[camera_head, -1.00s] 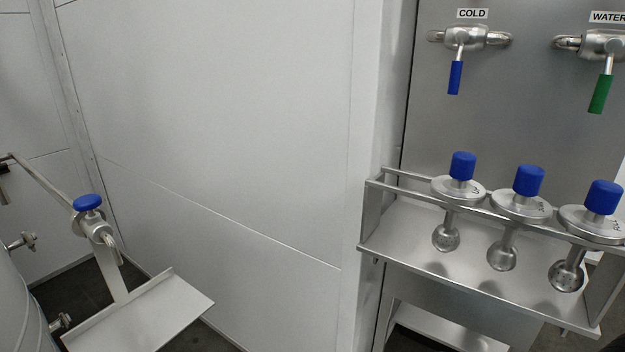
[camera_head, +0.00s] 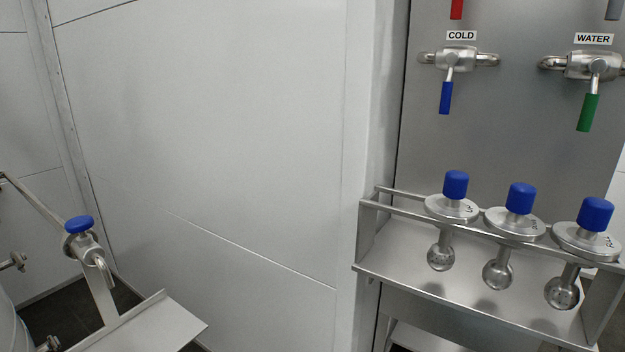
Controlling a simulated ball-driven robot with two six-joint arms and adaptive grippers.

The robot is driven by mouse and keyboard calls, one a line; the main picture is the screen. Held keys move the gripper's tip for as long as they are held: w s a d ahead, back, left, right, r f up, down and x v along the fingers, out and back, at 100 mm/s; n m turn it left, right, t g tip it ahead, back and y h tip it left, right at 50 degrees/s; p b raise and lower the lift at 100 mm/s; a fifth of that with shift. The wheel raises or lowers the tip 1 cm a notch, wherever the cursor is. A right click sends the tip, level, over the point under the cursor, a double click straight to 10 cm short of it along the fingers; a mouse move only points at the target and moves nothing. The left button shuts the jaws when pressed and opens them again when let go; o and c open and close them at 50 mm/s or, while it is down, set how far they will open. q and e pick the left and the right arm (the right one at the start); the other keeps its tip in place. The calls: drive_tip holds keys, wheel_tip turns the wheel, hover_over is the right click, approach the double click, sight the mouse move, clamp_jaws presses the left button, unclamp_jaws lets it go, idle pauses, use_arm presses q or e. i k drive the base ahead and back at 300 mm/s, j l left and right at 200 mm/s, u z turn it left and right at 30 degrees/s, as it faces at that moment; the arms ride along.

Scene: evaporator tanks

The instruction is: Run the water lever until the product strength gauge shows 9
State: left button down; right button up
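The water lever (camera_head: 587,112) has a green handle that hangs down, tilted slightly left, from a steel valve (camera_head: 594,66) under a WATER label (camera_head: 594,39) at the upper right. The product strength gauge is not visible in this view. Neither of my grippers shows in the view.
A COLD valve with a blue lever (camera_head: 445,97) is left of the water lever. Below stands a steel rack (camera_head: 400,262) holding three blue-capped spray-ball fittings (camera_head: 520,198). A red handle (camera_head: 456,8) and a grey handle (camera_head: 614,9) show at the top edge. A blue-knobbed valve (camera_head: 80,224) stands at left.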

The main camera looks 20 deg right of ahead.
sight(596, 65)
drive_tip(key=l+z, duration=0.1)
drive_tip(key=z, duration=1.55)
drive_tip(key=i, duration=0.25)
